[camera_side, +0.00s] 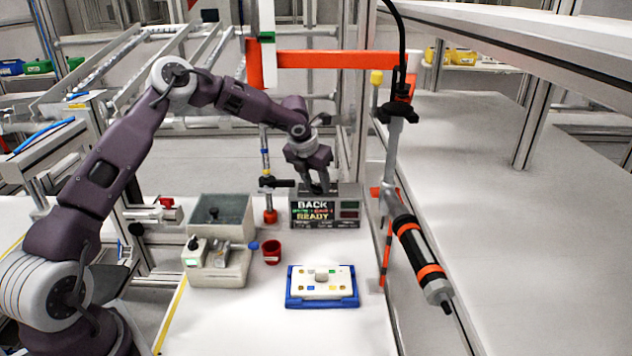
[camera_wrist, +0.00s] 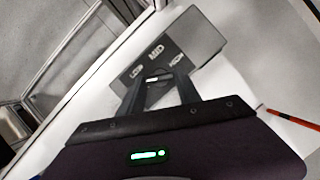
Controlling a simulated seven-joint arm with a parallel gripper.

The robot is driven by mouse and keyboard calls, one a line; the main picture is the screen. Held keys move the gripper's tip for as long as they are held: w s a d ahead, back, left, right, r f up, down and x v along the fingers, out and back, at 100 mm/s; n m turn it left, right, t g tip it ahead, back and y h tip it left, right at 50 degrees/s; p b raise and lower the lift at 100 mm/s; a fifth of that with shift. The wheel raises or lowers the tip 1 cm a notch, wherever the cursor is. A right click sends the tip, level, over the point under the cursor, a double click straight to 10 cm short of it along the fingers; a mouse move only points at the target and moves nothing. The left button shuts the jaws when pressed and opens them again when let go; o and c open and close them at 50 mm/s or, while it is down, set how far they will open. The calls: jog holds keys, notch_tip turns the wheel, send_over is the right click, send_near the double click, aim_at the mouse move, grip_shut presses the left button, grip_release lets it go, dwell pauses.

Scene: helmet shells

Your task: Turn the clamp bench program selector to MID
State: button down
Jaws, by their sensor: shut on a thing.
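The program selector box (camera_side: 348,192) stands at the back of the white bench, with a display on its front reading BACK and READY. In the wrist view its grey top (camera_wrist: 205,42) carries the labels LOW, MID and HIGH in an arc. A dark selector knob (camera_wrist: 153,78) with a small white mark sits below the labels. My gripper (camera_side: 319,189) points down onto the box top. In the wrist view my gripper (camera_wrist: 157,82) has its fingers shut on the knob, one on each side. The fingers partly hide the knob, so I cannot tell which label it points to.
A blue tray (camera_side: 290,300) with a white panel lies in front of the box. A black and orange driver (camera_side: 420,260) hangs at the right. The bench front is clear.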

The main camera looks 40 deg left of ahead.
jog(key=shift+a+m+h, duration=0.15)
jog(key=shift+m+h, duration=0.45)
jog(key=shift+m, duration=0.9)
jog(key=shift+a+m+h, duration=0.15)
jog(key=shift+m+h, duration=0.45)
jog(key=shift+m, duration=0.9)
jog(key=c, duration=0.8)
grip_release()
jog(key=shift+c, duration=0.2)
